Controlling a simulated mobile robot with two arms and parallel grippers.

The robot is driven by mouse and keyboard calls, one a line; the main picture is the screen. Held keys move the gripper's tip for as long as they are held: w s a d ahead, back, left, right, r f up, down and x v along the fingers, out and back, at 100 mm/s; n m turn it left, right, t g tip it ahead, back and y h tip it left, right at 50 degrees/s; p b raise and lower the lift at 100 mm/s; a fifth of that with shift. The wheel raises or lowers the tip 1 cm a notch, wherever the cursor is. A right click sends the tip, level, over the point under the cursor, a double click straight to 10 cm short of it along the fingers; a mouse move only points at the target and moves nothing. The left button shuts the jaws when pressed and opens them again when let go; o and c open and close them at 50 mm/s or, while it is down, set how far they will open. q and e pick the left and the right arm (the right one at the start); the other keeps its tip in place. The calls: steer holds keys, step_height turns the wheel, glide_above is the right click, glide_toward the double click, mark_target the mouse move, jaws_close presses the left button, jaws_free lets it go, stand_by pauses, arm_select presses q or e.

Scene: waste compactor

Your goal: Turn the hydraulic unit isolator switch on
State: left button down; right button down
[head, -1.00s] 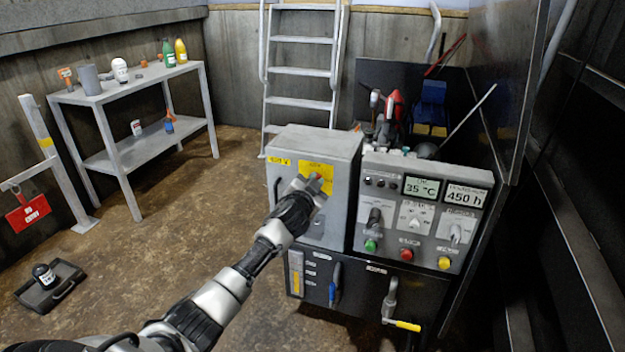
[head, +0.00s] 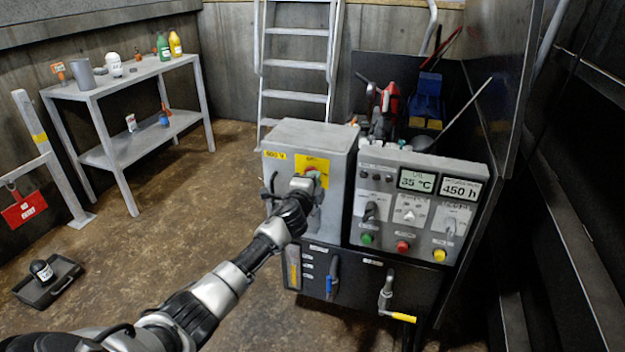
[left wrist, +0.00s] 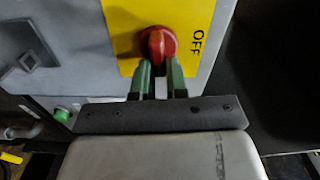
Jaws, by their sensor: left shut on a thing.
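The isolator switch is a red rotary knob (left wrist: 157,43) on a yellow plate (left wrist: 195,14) marked OFF, in the left wrist view. In the head view the yellow plate (head: 318,161) is on the front of a grey cabinet (head: 340,165), and my gripper partly hides the knob. My left gripper (left wrist: 161,68) has its two green-tipped fingers shut on the red knob, one at each side. In the head view my left gripper (head: 309,178) is against the cabinet front. My right gripper is not in view.
A control panel (head: 385,230) with displays, knobs and coloured buttons stands right of the cabinet. A blue-handled lever (head: 331,286) and a yellow-handled lever (head: 402,317) are below. A ladder (head: 297,64) stands behind; a shelf table (head: 115,85) is at left. The left floor is mostly clear.

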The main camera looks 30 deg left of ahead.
arm_select(q)
steer(key=shift+f+m, duration=0.15)
steer(key=shift+m, duration=0.45)
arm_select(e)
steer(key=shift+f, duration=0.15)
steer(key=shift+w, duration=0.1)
arm_select(q)
steer(key=c, duration=1.1)
jaws_free()
steer(key=shift+c, duration=0.2)
